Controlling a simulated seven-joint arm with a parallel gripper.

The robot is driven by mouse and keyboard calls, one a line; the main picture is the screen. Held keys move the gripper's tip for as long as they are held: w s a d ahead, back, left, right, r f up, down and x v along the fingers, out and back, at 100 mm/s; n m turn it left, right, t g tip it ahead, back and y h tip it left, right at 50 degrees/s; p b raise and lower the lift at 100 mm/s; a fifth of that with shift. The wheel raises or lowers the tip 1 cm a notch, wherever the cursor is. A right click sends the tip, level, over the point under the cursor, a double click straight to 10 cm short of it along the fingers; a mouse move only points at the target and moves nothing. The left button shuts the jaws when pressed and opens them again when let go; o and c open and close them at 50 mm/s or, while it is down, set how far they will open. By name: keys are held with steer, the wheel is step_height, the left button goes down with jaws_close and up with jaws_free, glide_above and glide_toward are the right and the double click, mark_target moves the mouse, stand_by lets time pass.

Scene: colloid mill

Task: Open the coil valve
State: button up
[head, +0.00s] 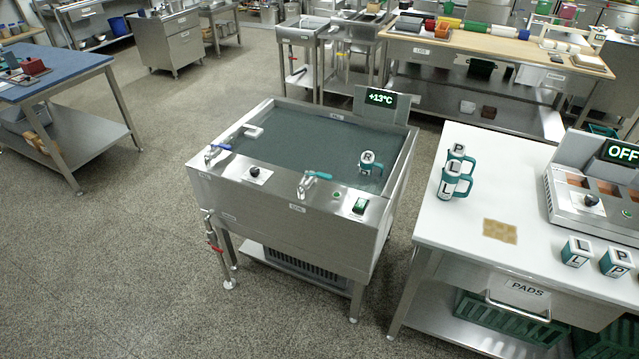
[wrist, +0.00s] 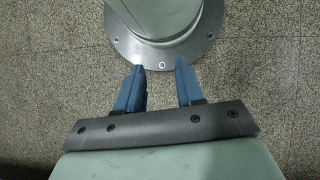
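A steel water bath (head: 345,125) stands in the middle of the head view. A red-handled valve (head: 214,247) is on the pipe below the left corner. My gripper (wrist: 160,67) shows only in the wrist view, open and empty above the floor, away from the bath.
The bath panel also has a black knob (head: 254,171) and a green switch (head: 359,205); its display (head: 381,98) reads +13°C. A mug (head: 370,163) stands in the bath. A white table (head: 470,230) at right holds mugs and a heater marked OFF. Floor left of the bath is clear.

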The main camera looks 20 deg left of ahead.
steer(key=w+a, duration=0.1)
steer(key=a, duration=0.1)
steer(key=w+a+r+n+t, duration=0.1)
steer(key=a, duration=0.1)
steer(key=w+a+n+h, duration=0.1)
steer(key=w+a, duration=0.1)
steer(key=shift+r, duration=0.4)
jaws_close()
steer(key=w+a+r+n+t, duration=0.3)
steer(key=w+a+r, duration=0.2)
steer(key=a, duration=0.5)
steer(key=w+a+r+n+t+h, duration=0.1)
steer(key=w+a+r+n+t, duration=0.35)
steer(key=a, duration=0.55)
steer(key=w+a+r+n+t, duration=0.3)
steer(key=w+a+r, duration=0.15)
steer(key=a, duration=0.65)
steer(key=w+a+r+n+t, duration=0.4)
steer(key=r+n, duration=0.3)
steer(key=r, duration=0.1)
steer(key=w+a+r+n+t+y, duration=0.1)
steer(key=w+a+r+n+t, duration=0.3)
steer(key=r+n, duration=0.3)
steer(key=w+a+r+n+t, duration=0.4)
steer(key=a+r+n+t, duration=0.1)
steer(key=r+n, duration=0.2)
steer(key=shift+w+r+y, duration=0.3)
steer(key=shift+r+y, duration=0.1)
steer(key=shift+r, duration=0.4)
steer(key=shift+n, duration=0.25)
